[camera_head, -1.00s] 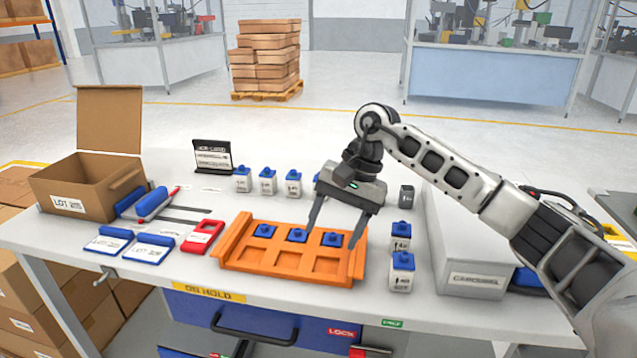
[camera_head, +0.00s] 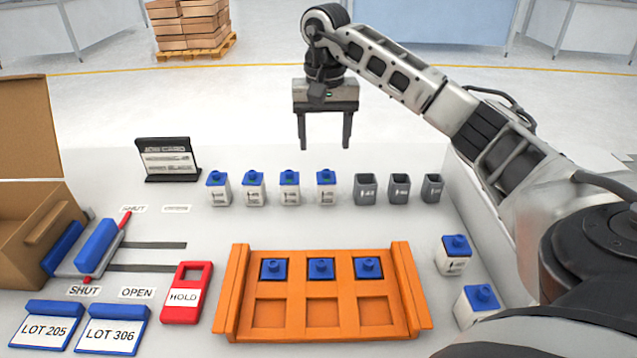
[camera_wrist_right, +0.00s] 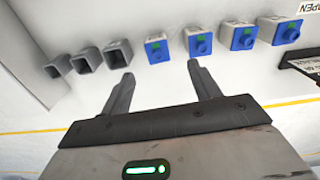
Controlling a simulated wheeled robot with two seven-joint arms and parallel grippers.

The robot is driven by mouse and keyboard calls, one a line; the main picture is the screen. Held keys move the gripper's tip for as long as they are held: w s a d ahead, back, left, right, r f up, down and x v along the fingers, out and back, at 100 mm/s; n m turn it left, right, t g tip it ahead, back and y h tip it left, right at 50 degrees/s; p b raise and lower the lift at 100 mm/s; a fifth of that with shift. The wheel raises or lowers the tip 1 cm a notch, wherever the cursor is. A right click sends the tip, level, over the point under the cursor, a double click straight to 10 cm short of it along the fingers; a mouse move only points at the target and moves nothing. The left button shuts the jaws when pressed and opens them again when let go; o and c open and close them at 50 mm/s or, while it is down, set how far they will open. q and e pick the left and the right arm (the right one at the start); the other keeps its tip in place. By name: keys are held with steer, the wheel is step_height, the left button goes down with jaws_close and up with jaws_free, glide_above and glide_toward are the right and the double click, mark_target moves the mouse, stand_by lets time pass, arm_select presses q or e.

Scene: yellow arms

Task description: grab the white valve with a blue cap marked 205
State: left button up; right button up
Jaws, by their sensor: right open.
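Several white valves with blue caps stand in a back row, one of them the rightmost valve (camera_head: 326,188); their printed numbers are too small to read. Two more white valves with blue caps stand at the right, an upper one (camera_head: 453,256) and a lower one (camera_head: 478,304). Three blue caps show in the upper pockets of the orange tray (camera_head: 240,290). My right gripper (camera_head: 325,147) is open and empty, above and behind the back row. In the right wrist view its fingers (camera_wrist_right: 158,85) point toward the row, with the nearest valve (camera_wrist_right: 158,48) ahead. My left gripper is out of view.
Three grey open cups (camera_head: 399,188) continue the row to the right. A black card stand (camera_head: 168,160) is at the left end. A red HOLD tag (camera_head: 187,293), LOT 205 plate (camera_head: 46,328), LOT 306 plate (camera_head: 112,330) and cardboard box (camera_head: 35,235) are left.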

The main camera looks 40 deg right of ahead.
mark_target(327, 179)
step_height(327, 179, down, 7)
steer(key=shift+f, duration=0.15)
steer(key=shift+s+f+p, duration=0.15)
steer(key=shift+f+p, duration=0.25)
steer(key=shift+f, duration=0.95)
steer(key=shift+s+f+p, duration=0.15)
steer(key=shift+f+p, duration=0.25)
steer(key=shift+f, duration=0.95)
steer(key=shift+c, duration=0.3)
steer(key=c, duration=1)
